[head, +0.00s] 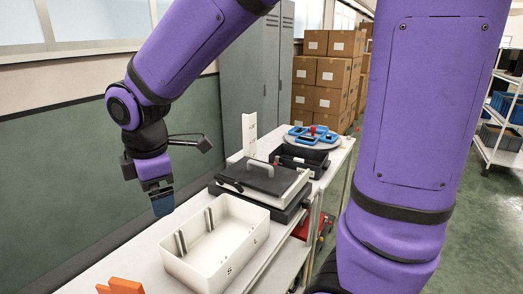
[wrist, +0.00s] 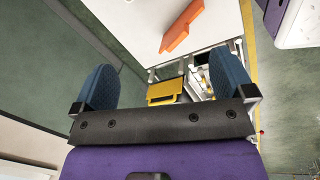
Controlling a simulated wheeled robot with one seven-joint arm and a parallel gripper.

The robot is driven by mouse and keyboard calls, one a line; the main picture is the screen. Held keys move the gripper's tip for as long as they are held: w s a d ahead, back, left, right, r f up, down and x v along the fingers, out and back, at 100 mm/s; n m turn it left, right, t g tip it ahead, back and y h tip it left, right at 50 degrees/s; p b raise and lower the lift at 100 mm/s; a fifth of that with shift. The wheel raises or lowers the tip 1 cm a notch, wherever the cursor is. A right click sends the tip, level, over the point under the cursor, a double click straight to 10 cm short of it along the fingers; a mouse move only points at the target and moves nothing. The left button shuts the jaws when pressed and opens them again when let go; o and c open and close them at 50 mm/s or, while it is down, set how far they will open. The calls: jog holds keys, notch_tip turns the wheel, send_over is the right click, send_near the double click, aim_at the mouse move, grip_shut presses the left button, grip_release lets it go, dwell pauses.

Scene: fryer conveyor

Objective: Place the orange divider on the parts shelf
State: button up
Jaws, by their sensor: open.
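The orange divider (head: 122,287) lies on the white table at the bottom left of the head view, partly cut off by the frame edge. In the wrist view the orange divider (wrist: 181,28) lies near the edge of the white tabletop, apart from the fingers. My gripper (head: 162,203) is above the table, behind and left of the white box, pointing down. In the wrist view my gripper (wrist: 167,80) has its two blue fingers wide apart with nothing between them. I cannot tell which thing is the parts shelf.
A white open box (head: 218,243) with slotted walls stands on the table (head: 140,262). Behind it are a grey-topped case (head: 262,180), a black tray (head: 300,158) and a round stand with blue parts (head: 313,137). A white rack (head: 490,150) with bins stands at far right.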

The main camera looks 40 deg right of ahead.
jog(key=s+d+r+m+t, duration=0.1)
jog(key=s+d+r+m, duration=0.3)
jog(key=s+d+m, duration=0.3)
jog(key=s+d+r+m+t, duration=0.2)
jog(key=s+d+r+m, duration=0.3)
jog(key=s+d+m, duration=0.2)
jog(key=s+m, duration=0.1)
jog(key=m, duration=0.1)
jog(key=shift+s+m, duration=0.3)
jog(key=shift+m, duration=0.1)
